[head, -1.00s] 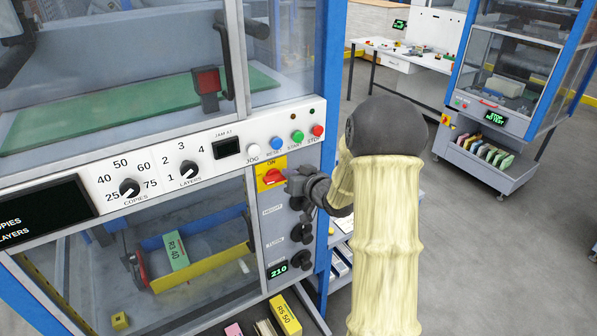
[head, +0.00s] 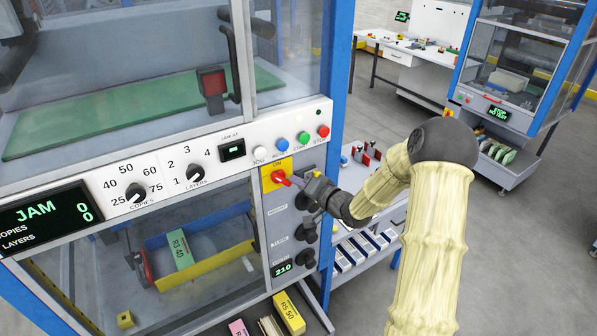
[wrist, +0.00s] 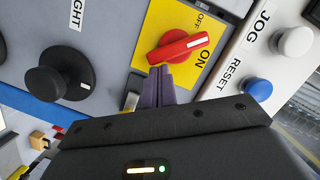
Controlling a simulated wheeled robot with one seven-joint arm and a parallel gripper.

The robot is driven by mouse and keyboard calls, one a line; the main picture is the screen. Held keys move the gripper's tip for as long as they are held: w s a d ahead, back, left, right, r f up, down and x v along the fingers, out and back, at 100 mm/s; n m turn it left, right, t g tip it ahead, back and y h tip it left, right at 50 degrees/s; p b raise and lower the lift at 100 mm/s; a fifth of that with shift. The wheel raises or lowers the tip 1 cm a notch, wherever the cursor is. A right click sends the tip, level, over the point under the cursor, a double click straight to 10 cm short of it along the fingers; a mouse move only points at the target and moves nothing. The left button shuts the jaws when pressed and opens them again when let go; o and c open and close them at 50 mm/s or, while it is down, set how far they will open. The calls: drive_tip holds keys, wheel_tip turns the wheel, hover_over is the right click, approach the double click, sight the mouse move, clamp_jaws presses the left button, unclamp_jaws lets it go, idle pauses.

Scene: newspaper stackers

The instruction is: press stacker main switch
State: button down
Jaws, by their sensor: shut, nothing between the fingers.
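The stacker main switch (head: 281,178) is a red rotary handle on a yellow plate (head: 276,186) on the front panel. In the wrist view the red switch (wrist: 182,50) has its white mark pointing toward the ON label, and OFF is also printed on the plate. My gripper (head: 296,182) is shut and empty, its fingertips right at the switch. In the wrist view the dark purple fingers (wrist: 158,86) reach the handle's lower edge; I cannot tell whether they touch. The stacker's display (head: 45,213) is lit green with JAM and zeros.
Black knobs (head: 306,231) stick out below the switch. JOG (head: 259,155), blue RESET (head: 282,145), START and STOP buttons sit just above it. A side shelf (head: 365,245) stands right of the stacker. Open grey floor lies to the right.

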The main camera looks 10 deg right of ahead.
drive_tip(key=m, duration=0.1)
drive_tip(key=f+m+y, duration=0.1)
drive_tip(key=m, duration=0.1)
drive_tip(key=a+f+m, duration=0.1)
drive_tip(key=m, duration=0.1)
drive_tip(key=shift+s+f+t, duration=0.1)
drive_tip(key=shift+s+t, duration=0.05)
drive_tip(key=shift+t, duration=0.25)
idle(0.6)
drive_tip(key=s+d+b, duration=0.4)
drive_tip(key=s+d, duration=0.3)
drive_tip(key=d, duration=0.2)
drive_tip(key=shift+d, duration=0.15)
idle(0.4)
